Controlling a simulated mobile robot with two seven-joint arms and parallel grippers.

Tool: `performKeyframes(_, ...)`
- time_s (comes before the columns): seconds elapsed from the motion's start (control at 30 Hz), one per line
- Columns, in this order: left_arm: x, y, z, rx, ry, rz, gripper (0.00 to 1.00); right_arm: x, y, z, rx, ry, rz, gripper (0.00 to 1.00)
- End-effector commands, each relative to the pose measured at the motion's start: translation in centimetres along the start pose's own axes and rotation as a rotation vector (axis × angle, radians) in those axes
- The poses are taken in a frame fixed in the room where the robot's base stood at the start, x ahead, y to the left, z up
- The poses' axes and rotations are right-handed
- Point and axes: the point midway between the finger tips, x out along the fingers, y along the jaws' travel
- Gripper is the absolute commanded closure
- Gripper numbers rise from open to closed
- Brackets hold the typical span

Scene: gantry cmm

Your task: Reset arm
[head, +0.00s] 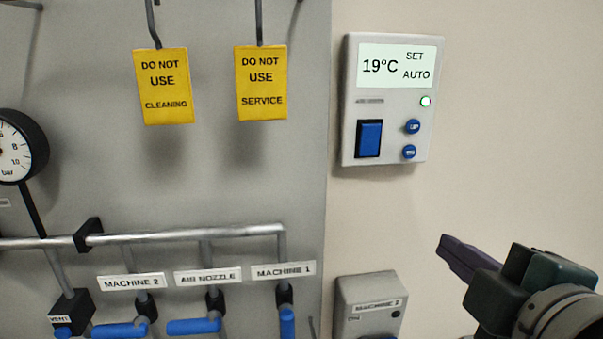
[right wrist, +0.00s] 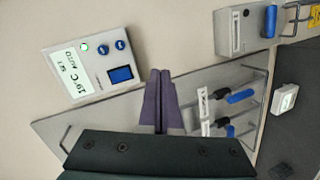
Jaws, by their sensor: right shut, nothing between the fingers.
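My right gripper (head: 446,246) is at the lower right of the head view, in front of the beige wall and apart from everything there. In the right wrist view its two purple fingers (right wrist: 160,75) are together, with nothing between them. My left gripper is not in view. The wall thermostat (head: 386,100) is up and left of the right gripper, its screen reading 19°C, SET, AUTO, with a green light lit. It also shows in the right wrist view (right wrist: 91,66).
A grey panel (head: 230,180) carries a gauge (head: 15,148), a pipe (head: 190,236), blue-handled valves (head: 194,326) and two yellow DO NOT USE tags (head: 165,112) (head: 262,109). A grey MACHINE 2 box (head: 367,318) is below the thermostat. The wall between them is bare.

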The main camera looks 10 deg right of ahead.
Motion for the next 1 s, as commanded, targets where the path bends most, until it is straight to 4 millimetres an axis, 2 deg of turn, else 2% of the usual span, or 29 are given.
performKeyframes(0.1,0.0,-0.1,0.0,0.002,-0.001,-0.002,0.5,-3.4,-4.0,3.3,0.347,-0.185,-0.215,1.0)
performKeyframes(0.2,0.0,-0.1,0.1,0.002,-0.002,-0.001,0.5,-7.3,-7.4,4.7,0.602,-0.346,-0.395,1.0)
performKeyframes(0.3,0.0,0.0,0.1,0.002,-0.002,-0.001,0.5,-11.7,-10.3,5.0,0.794,-0.502,-0.557,1.0)
performKeyframes(0.43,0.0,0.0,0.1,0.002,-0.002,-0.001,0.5,-18.0,-12.8,4.6,0.974,-0.707,-0.754,1.0)
performKeyframes(0.5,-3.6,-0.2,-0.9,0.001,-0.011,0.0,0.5,-18.8,-9.1,3.6,0.976,-0.707,-0.75,1.0)
performKeyframes(0.7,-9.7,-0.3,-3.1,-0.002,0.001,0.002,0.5,-20.4,-3.5,2.0,0.972,-0.706,-0.748,1.0)
performKeyframes(0.83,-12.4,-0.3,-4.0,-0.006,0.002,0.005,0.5,-21.2,-0.9,1.2,0.971,-0.706,-0.747,1.0)
performKeyframes(1.0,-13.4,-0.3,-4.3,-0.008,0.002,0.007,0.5,-21.5,0.1,0.9,0.97,-0.705,-0.747,1.0)
